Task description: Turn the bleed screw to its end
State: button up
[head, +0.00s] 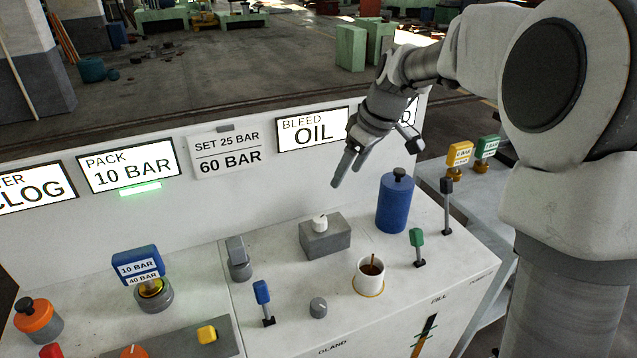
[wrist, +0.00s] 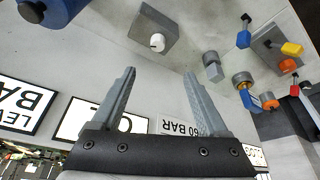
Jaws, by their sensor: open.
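The likely bleed screw is a small white knob (head: 320,222) on a grey block (head: 325,242), standing on the console top below the panel that reads BLEED OIL (head: 313,130). In the wrist view the white knob (wrist: 157,42) shows beyond and between my fingertips, with the grey block (wrist: 140,22) around it. My gripper (head: 347,178) is open and empty, above and behind the block, apart from it. Its two spread fingers show in the wrist view (wrist: 160,73). Nothing hides the knob.
A blue cylinder (head: 394,205) with a black cap stands right of the block. A white cup (head: 369,278) stands in front, with a green-topped lever (head: 417,245) nearby. A grey post (head: 238,260) and a blue lever (head: 263,300) are to the left. The upright sign panel rises behind.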

aim_at(320, 219)
jog(key=x, duration=0.6)
jog(key=b+x, duration=0.1)
jog(key=x, duration=0.5)
jog(key=b+x, duration=0.1)
jog(key=x, duration=0.6)
jog(key=shift+w, duration=0.35)
jog(key=shift+c, duration=0.3)
grip_shut()
